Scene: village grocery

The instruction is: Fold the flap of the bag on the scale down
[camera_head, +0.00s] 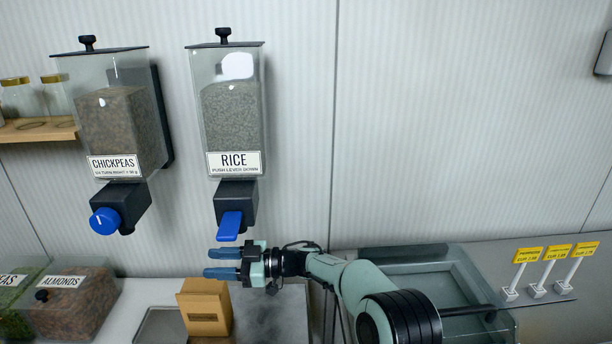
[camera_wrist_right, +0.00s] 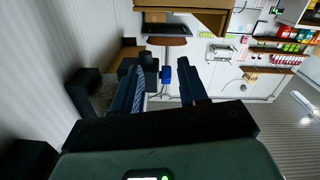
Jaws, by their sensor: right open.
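The open fingers also show in the right wrist view (camera_wrist_right: 162,84). My left gripper is not seen.
The rice dispenser (camera_head: 233,110) with its blue lever (camera_head: 229,226) hangs just above my right gripper. The chickpeas dispenser (camera_head: 119,130) is to its left. An almonds bin (camera_head: 72,302) stands at lower left. A glass-walled case (camera_head: 420,262) and yellow tags (camera_head: 557,253) are at right.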

